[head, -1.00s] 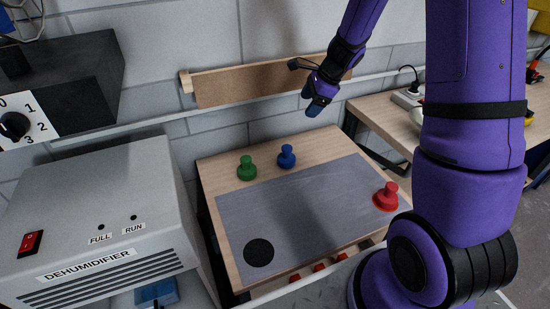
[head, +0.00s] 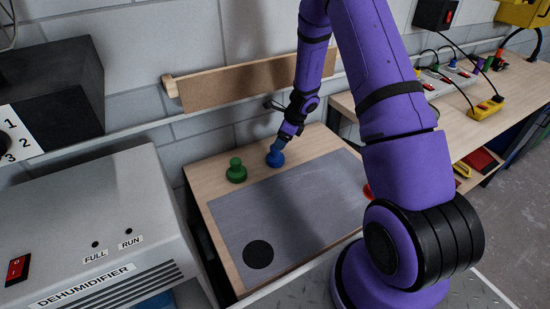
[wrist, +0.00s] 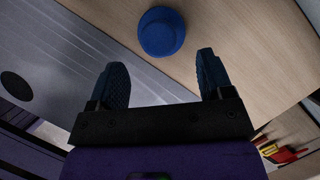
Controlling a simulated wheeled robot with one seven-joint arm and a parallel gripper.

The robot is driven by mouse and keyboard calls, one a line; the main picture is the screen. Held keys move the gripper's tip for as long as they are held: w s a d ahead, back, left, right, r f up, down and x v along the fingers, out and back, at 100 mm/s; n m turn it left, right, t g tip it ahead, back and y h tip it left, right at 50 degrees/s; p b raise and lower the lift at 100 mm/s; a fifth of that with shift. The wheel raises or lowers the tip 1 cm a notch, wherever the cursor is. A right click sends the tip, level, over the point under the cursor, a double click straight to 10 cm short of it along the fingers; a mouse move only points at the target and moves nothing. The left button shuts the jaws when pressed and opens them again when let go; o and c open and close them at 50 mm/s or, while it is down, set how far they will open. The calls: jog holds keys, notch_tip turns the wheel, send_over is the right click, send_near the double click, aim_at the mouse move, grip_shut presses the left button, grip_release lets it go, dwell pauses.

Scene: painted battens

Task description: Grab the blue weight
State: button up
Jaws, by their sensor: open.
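The blue weight (head: 275,158) stands upright on the bare wood at the back of the small table, by the edge of the grey mat. In the wrist view the blue weight (wrist: 162,31) lies just beyond the fingertips, roughly centred between them. My gripper (head: 283,143) is close to the blue weight from above and behind right in the head view. In the wrist view my gripper (wrist: 160,72) has its two dark fingers spread apart with nothing between them. The head view does not show clearly whether a finger touches the weight.
A green weight (head: 236,170) stands just left of the blue one. A red weight (head: 368,192) is mostly hidden behind my arm. The grey mat (head: 300,205) has a black disc (head: 258,254). A dehumidifier (head: 90,230) stands left; a wooden batten (head: 235,88) runs behind.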

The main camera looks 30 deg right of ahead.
aim_at(275, 155)
jog(key=shift+x, duration=2.85)
jog(key=shift+w+a+r, duration=0.1)
jog(key=shift+a, duration=0.05)
grip_shut()
